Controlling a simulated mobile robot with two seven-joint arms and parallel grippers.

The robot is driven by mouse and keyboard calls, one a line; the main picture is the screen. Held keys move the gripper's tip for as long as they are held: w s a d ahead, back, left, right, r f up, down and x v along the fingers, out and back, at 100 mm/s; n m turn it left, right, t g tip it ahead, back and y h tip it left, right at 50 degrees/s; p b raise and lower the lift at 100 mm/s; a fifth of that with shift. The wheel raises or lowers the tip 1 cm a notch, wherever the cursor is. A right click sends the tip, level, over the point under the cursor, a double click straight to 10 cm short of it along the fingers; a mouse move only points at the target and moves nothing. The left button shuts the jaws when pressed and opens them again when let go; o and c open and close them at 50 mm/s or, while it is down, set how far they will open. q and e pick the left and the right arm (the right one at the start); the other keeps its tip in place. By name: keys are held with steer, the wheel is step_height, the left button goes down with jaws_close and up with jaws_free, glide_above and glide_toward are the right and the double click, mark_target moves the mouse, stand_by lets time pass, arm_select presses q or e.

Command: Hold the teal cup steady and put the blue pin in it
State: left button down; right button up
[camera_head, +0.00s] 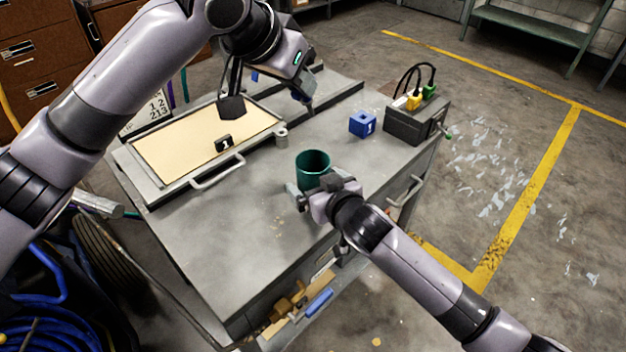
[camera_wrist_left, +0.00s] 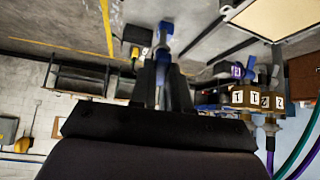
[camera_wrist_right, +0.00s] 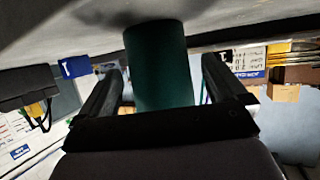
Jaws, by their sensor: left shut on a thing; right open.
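The teal cup (camera_head: 313,170) stands upright on the grey bench top, its open mouth facing up. My right gripper (camera_head: 317,189) is open at the cup's near side. In the right wrist view the teal cup (camera_wrist_right: 160,65) stands between the two spread fingers, with a gap visible on each side. My left gripper (camera_head: 307,100) is in the air above the bench, beyond the cup. It is shut on the blue pin (camera_wrist_left: 162,72), which shows between the fingers in the left wrist view. The fingers hide part of the pin.
A blue block marked 1 (camera_head: 362,124) sits right of the left gripper. A dark box (camera_head: 412,122) with coloured plugs stands at the bench's right end. A cream-topped tray (camera_head: 160,185) with a handle lies left.

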steer(key=shift+x, duration=1)
steer(key=c, duration=1.1)
arm_select(q)
step_height(320, 180, down, 13)
arm_select(e)
steer(key=shift+o, duration=0.2)
arm_select(q)
steer(key=c, duration=1)
jaws_free()
steer(key=shift+r, duration=0.1)
